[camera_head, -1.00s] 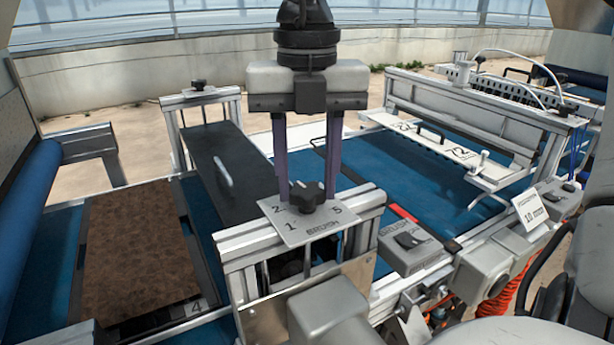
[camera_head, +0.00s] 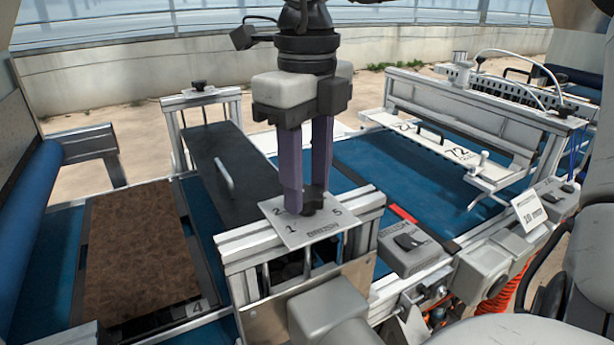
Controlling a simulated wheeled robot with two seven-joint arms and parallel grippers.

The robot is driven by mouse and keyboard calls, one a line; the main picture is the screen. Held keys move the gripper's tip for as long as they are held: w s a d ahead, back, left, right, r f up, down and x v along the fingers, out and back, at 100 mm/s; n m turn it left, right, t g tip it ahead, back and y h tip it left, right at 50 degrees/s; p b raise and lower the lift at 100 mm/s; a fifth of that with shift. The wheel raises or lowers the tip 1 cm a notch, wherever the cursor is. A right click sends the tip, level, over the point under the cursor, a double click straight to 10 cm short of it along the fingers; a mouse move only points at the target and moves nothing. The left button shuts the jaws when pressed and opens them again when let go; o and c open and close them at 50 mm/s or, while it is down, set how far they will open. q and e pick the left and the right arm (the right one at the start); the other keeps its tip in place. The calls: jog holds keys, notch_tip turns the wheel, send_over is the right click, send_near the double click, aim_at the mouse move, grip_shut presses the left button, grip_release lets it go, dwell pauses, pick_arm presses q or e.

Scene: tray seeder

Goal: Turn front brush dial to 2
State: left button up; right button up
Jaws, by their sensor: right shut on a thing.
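The front brush dial (camera_head: 314,203) is a dark knob on a light plate (camera_head: 306,236) marked with numbers, of which 2, 1 and 5 can be made out, and a blurred brush label. The plate sits on top of the metal frame at the middle. My right gripper (camera_head: 305,200) comes down from above and is shut on the dial, its two purple fingers on either side of it. The fingers cover much of the knob, so its pointer cannot be read. My left gripper is not in view.
A second switch box (camera_head: 412,250) stands to the right of the dial. A tray of brown soil (camera_head: 138,245) lies on the blue belt at left. A dark cover with a handle (camera_head: 235,165) is behind the dial. A white sign (camera_head: 529,208) stands at right.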

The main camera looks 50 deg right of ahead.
aim_at(308, 192)
jog(key=shift+n, duration=0.6)
jog(key=o, duration=1.1)
jog(key=shift+c, duration=0.2)
notch_tip(308, 192, up, 10)
jog(key=shift+r+p, duration=0.2)
jog(key=shift+p, duration=0.15)
